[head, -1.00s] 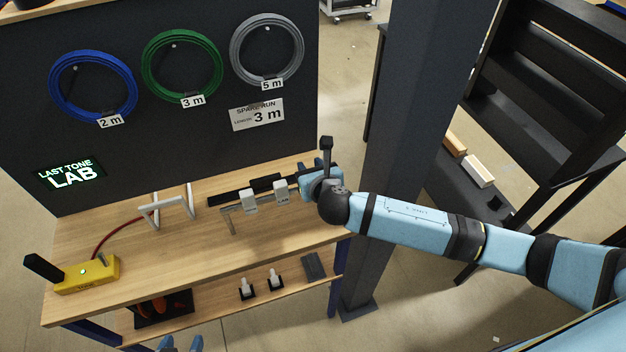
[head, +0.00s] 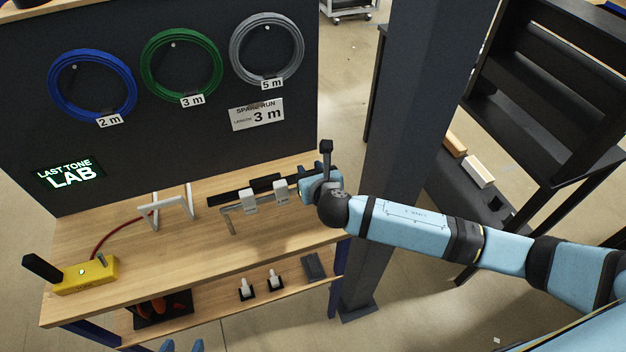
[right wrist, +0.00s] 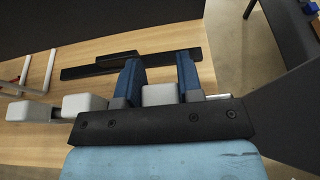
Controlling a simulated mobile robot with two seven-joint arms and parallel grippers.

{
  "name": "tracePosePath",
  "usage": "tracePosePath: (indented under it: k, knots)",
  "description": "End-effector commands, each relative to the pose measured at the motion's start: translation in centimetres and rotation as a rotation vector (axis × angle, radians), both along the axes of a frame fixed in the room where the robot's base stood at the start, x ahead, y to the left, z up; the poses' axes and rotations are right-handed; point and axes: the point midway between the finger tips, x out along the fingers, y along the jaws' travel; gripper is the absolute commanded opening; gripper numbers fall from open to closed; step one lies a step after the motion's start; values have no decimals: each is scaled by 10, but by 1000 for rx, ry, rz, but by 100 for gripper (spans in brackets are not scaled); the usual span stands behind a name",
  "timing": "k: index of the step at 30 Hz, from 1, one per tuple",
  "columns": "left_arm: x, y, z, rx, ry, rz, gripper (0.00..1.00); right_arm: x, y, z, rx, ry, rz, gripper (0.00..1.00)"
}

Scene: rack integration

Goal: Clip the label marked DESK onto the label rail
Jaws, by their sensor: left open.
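Several light grey-white blocks hang along a thin metal bar near the right end of the bench; two are clear in the head view, a left one (head: 250,203) and a right one (head: 280,190). My right gripper (head: 308,187) is at the bar's right end. In the right wrist view its blue fingers (right wrist: 158,82) stand either side of another block (right wrist: 160,96) and appear to grip it. A black strip (head: 245,189) lies on the bench behind. My left gripper (head: 183,347) shows only two fingertips at the bottom edge, apart and empty. No DESK lettering is readable.
A white wire stand (head: 166,213), red cable (head: 112,232) and yellow box (head: 85,276) occupy the bench's left. The lower shelf (head: 215,310) holds two white plugs and a dark block. A dark post (head: 405,130) stands close right of the bench.

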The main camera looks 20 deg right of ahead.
Motion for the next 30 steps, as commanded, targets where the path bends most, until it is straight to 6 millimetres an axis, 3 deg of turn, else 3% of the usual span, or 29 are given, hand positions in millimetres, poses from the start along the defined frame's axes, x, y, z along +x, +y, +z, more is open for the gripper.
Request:
tracePosePath:
  k: [1, 3, 4, 12, 16, 30]
  knots:
    - [0, 0, 0, 0, 0, 0, 57, 0, 0, 0, 0, 0, 0, 45]
    - [1, 0, 1, 0, -1, 0, 57, 0, 0, 0, 0, 0, 0, 61]
    - [1, 0, 1, -1, -2, 0, 57, 0, 0, 0, 0, 0, 0, 63]
    - [5, 0, 3, -1, -9, 0, 57, 0, 0, 0, 0, 1, 0, 63]
    - [6, -1, 2, -3, -10, 0, 57, -10, 0, 3, 0, 0, 2, 63]
    - [3, -3, -11, -4, -3, -5, 57, -103, -3, 36, 1, 1, 3, 63]
